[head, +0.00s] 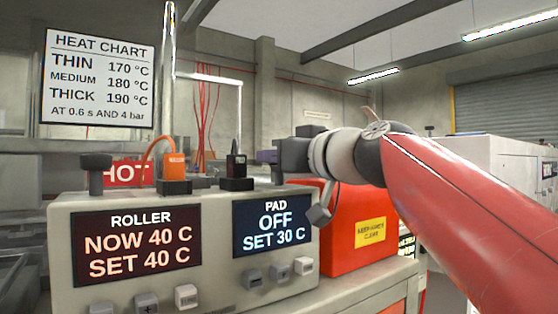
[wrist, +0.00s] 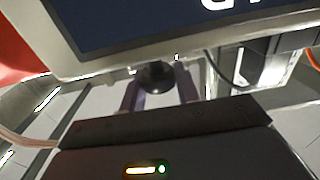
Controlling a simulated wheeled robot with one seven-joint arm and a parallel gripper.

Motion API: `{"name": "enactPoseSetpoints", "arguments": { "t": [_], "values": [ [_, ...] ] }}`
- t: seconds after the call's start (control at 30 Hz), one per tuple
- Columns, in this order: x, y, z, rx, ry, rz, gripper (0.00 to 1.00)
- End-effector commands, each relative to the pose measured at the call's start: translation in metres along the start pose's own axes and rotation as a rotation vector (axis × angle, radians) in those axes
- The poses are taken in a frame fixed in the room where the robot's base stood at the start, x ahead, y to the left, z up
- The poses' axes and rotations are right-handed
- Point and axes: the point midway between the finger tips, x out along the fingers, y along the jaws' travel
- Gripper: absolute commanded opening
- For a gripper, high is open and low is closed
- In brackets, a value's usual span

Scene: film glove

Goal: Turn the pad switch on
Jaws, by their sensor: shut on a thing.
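The control box (head: 190,208) has a pad display (head: 272,222) on its right half, reading "PAD OFF SET 30 C". My gripper (head: 267,158) is at the box's top right corner, reaching in from the right. In the wrist view its two purplish fingers (wrist: 160,93) stand on either side of a dark round knob, the pad switch (wrist: 154,76), and are shut on it. In the head view the knob is mostly hidden by the gripper, so I cannot tell its turned position.
The roller display (head: 138,243) reads NOW 40 C, SET 40 C. A dark roller knob (head: 96,172), an orange plug (head: 174,170) and a black plug (head: 237,168) stand on the box top, left of my gripper. A red box (head: 350,235) stands behind, under my arm.

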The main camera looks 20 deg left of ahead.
Motion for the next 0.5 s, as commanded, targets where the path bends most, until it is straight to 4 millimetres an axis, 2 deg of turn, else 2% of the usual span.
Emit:
{"name": "enactPoseSetpoints", "arguments": {
  "t": [0.03, 0.5],
  "values": [
    [-0.0007, -0.0027, -0.0059, -0.001, -0.003, 0.037, 0.09],
    [0.0001, -0.0005, -0.0044, -0.003, -0.005, 0.257, 0.09]
  ]
}}
